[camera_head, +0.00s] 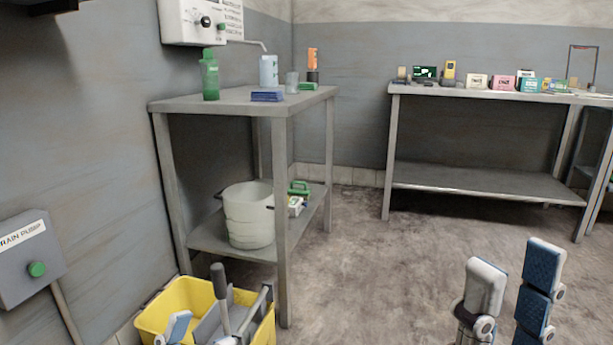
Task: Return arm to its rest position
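My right gripper (515,275) rises from the bottom right of the head view. Its two fingers, white and grey with blue pads, point up and stand apart with bare floor showing between them. Nothing is held there. My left gripper (178,327) shows only at the bottom edge, as a white fingertip with a blue pad in front of the yellow bucket (150,318). The rest of it is cut off, so its opening and any hold cannot be seen.
A grey table (240,104) with bottles on top and a white bucket (250,222) on its shelf stands at left-centre. A second table (480,93) with small boxes stands at the back right. A drain pump box (30,258) is on the left wall. The middle floor is clear.

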